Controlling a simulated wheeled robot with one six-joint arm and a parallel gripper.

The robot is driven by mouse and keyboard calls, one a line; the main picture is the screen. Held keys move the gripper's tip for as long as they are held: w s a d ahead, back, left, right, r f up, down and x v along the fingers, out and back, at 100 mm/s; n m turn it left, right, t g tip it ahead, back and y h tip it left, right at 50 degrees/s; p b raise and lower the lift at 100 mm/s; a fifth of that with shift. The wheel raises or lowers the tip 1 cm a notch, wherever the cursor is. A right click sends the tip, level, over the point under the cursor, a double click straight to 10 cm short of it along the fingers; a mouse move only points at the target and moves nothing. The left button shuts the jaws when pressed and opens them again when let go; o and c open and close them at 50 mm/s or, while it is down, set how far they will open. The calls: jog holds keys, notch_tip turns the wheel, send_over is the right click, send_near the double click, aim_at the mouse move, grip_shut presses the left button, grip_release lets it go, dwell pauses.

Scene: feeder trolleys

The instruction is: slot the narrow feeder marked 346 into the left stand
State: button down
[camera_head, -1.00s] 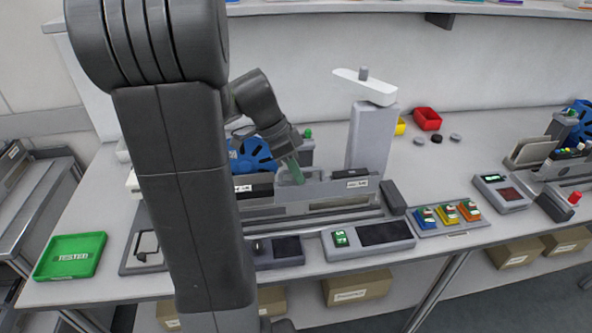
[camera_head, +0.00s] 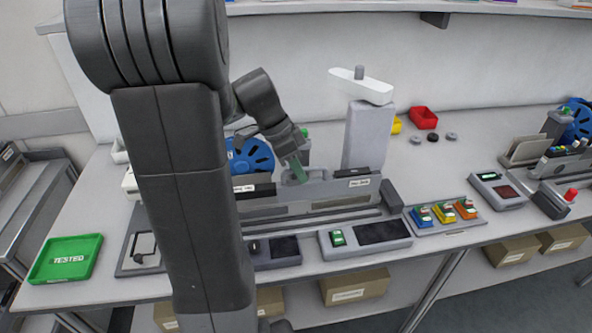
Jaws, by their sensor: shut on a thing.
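A long, narrow grey feeder (camera_head: 325,190) lies lengthwise over a stand (camera_head: 320,224) near the middle of the bench. It carries a white label at its right end, too small to read. My gripper (camera_head: 297,174) points down at the feeder's upper edge, shut on its grip. A green piece shows at the jaws. A second white label shows further left, beside a blue reel (camera_head: 250,157) behind. My upright arm link hides the stand's left part. I cannot tell whether the feeder is seated or just above the stand.
A grey post with a white top (camera_head: 368,135) stands close behind the feeder. A green tray (camera_head: 67,259) is at the left. Another feeder station (camera_head: 560,165) is far right.

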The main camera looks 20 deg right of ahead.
jog(key=shift+s+d+r, duration=0.1)
jog(key=shift+s+d, duration=0.05)
jog(key=shift+d, duration=0.55)
jog(key=c, duration=1.4)
grip_release()
jog(key=v, duration=1.3)
jog(key=shift+a+r, duration=0.25)
jog(key=shift+r, duration=0.05)
jog(key=shift+f, duration=0.1)
